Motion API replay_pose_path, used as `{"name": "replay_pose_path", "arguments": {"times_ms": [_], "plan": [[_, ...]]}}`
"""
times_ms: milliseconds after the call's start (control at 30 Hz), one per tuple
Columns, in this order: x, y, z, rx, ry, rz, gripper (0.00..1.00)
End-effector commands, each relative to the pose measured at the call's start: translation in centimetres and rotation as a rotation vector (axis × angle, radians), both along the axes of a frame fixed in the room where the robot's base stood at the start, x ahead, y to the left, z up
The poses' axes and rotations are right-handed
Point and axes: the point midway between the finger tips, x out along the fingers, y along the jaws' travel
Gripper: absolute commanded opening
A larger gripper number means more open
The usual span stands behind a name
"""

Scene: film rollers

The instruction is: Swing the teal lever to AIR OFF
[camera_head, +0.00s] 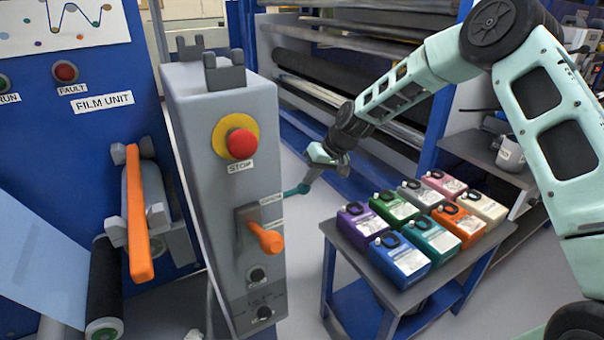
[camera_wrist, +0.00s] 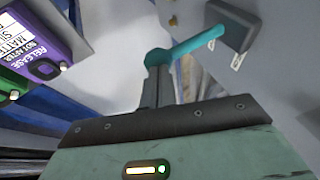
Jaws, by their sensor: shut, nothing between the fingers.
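The teal lever (camera_head: 300,189) sticks out from the right side of the grey control post (camera_head: 225,110), its rounded end outward. In the wrist view the teal lever (camera_wrist: 195,43) runs from a grey mount (camera_wrist: 232,28) down-left to its knob. My gripper (camera_head: 309,180) is shut and empty, with its narrow dark fingers at the lever's knob. In the wrist view the gripper (camera_wrist: 157,75) meets the knob end; I cannot tell whether they press together. Small white labels beside the lever are too small to read.
An orange handle (camera_head: 265,238) and a red STOP button (camera_head: 241,144) are on the post's front. A side table (camera_head: 345,245) with several coloured jugs stands close on the right. Rollers (camera_head: 340,70) lie behind. Floor shows between post and table.

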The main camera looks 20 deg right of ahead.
Motion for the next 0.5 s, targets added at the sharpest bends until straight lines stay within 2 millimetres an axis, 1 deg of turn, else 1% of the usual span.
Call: {"name": "replay_pose_path", "arguments": {"times_ms": [33, 100, 400, 500], "plan": [[0.1, -0.5, -1.6, 0.047, 0.014, -0.007, 0.0], [0.1, -0.7, -2.5, 0.108, 0.03, -0.007, 0.0], [0.2, -0.8, -5.3, 0.319, 0.085, -0.003, 0.0], [0.2, -0.6, -5.7, 0.33, 0.088, 0.002, 0.0]]}}
